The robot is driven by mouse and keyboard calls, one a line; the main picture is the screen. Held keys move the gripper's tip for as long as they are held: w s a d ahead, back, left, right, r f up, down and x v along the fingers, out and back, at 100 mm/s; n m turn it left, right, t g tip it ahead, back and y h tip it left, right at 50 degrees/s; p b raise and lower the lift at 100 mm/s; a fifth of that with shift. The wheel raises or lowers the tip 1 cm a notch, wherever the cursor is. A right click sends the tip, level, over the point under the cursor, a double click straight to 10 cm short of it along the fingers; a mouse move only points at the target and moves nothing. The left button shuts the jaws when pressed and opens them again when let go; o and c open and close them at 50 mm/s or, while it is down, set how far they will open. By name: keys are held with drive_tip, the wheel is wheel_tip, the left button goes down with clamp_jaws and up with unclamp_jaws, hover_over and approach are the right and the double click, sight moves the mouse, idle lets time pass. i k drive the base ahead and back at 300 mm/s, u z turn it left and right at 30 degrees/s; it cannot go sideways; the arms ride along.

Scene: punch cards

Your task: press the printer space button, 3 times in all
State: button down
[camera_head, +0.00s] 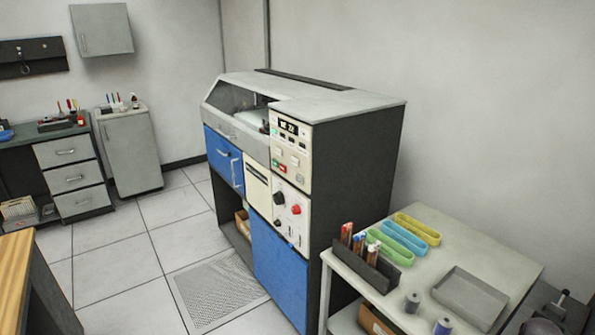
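A large machine with a grey top (345,103) and blue panels (278,265) stands against the back wall. Its cream control panel (290,153) faces left and forward, with a small dark display (289,127) near the top. Below the display are several small pale buttons, a green button (274,162) and a red button (283,169). A lower panel (291,212) carries dark knobs and a red knob (296,209). The labels are too small to read, so I cannot tell which button is printer space. My gripper is not in view.
A wooden-topped table (14,275) is at the lower left. The tiled floor (150,240) before the machine is clear.

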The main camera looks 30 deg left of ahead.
sight(294, 161)
drive_tip(key=z, duration=0.05)
drive_tip(key=k, duration=1.5)
drive_tip(key=u, duration=1.1)
drive_tip(key=i, duration=1.7)
drive_tip(key=u, duration=0.05)
